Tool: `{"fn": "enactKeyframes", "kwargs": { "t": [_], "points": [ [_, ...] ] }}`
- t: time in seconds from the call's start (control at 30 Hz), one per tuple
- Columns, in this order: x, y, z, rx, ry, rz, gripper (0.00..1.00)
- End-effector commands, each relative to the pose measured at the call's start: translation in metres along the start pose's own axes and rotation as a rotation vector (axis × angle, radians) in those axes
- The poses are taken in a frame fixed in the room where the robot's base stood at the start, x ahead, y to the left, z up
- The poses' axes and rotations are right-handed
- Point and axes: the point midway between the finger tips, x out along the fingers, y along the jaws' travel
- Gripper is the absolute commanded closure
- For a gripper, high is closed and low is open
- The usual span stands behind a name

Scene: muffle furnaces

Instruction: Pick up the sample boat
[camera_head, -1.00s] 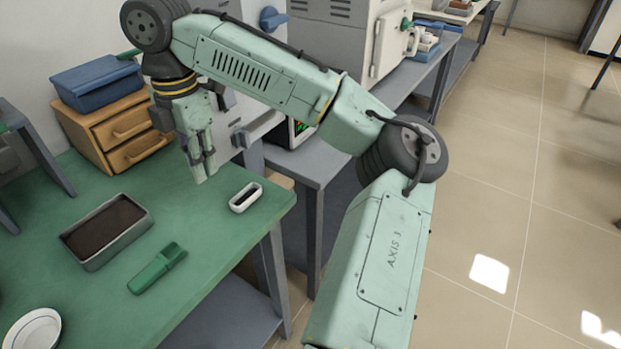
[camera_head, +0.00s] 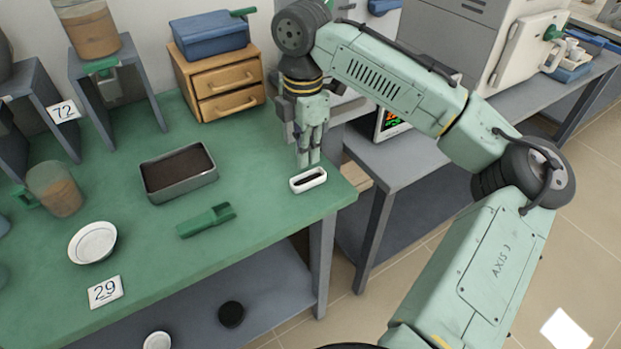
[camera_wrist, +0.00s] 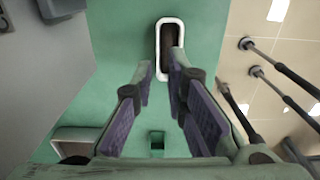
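The sample boat (camera_head: 308,184) is a small white oblong dish with a dark inside. It lies on the green bench top near its right end. My gripper (camera_head: 309,163) points down just behind and above the boat in the head view. In the wrist view, the boat (camera_wrist: 160,24) is ahead of my gripper (camera_wrist: 162,66), and the right fingertip overlaps the boat's near part. The two fingers stand apart with green bench top showing between them. The gripper is open and holds nothing. Whether a fingertip touches the boat cannot be told.
A tray of dark material (camera_head: 178,196), a green scoop (camera_head: 206,219) and a white dish (camera_head: 92,242) sit to the left. Wooden drawers (camera_head: 217,75) with a blue box stand behind. The bench's right edge is close to the boat. A furnace (camera_head: 480,50) stands further right.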

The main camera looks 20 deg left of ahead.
Motion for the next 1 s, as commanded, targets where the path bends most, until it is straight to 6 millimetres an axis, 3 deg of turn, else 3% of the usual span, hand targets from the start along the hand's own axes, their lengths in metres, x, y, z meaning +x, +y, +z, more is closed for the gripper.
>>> {"fn": "enactKeyframes", "kwargs": {
  "t": [0.43,0.7,0.9,1.0],
  "points": [
    [0.051,0.003,0.0,0.001,-0.001,0.0,0.87],
    [0.054,0.003,0.0,0.001,0.0,0.0,0.87],
    [0.054,0.003,0.0,0.001,0.0,0.001,1.0],
    [0.054,0.003,0.0,0.001,0.0,0.001,1.0]
  ]
}}
